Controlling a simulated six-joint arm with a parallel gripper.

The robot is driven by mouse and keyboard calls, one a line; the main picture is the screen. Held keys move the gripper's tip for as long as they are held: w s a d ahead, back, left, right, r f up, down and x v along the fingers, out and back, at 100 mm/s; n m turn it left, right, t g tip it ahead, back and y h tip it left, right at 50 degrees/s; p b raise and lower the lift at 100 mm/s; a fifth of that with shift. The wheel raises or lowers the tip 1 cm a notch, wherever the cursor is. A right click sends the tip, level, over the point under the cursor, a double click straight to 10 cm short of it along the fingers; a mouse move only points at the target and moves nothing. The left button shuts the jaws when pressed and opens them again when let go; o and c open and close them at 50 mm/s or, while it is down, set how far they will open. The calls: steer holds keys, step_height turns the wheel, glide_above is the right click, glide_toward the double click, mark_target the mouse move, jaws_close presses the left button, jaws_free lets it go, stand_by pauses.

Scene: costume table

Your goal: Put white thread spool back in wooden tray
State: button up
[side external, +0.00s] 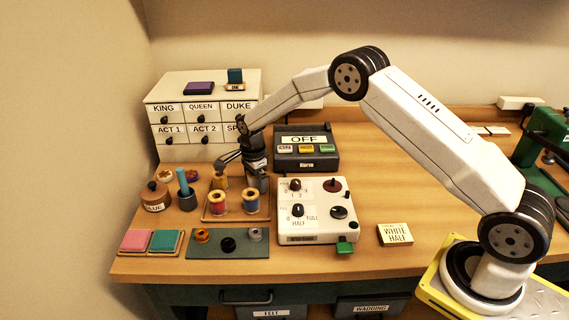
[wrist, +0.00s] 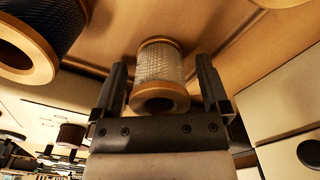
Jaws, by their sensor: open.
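The white thread spool (wrist: 158,66), with pale wooden flanges, shows in the wrist view between the two fingers of my gripper (wrist: 160,82). The fingers are open, one on each side of it, with a visible gap. It appears to stand on the wooden tray's floor; exact contact is hard to tell. In the side view my gripper (side external: 245,178) reaches down at the back right of the wooden tray (side external: 236,219) and hides the white spool. A red spool (side external: 218,203) and a blue spool (side external: 250,203) stand in the tray's front; the blue spool also shows in the wrist view (wrist: 42,32).
A tan spool (side external: 220,181) stands behind the red one. The labelled drawer cabinet (side external: 190,145) is close behind my gripper. A white control panel (side external: 317,222) is right of the tray, and a green mat (side external: 212,248) lies in front. Free table lies further right.

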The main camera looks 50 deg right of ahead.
steer(key=shift+r, duration=0.15)
step_height(320, 180, up, 12)
stand_by(0.6)
steer(key=shift+s, duration=0.1)
stand_by(0.5)
steer(key=s+n+t, duration=0.2)
steer(key=s+n, duration=1.7)
steer(key=s, duration=0.9)
steer(key=shift+s+a+f+n+t, duration=0.25)
steer(key=shift+a+f+n+t, duration=0.05)
steer(key=shift+n, duration=0.1)
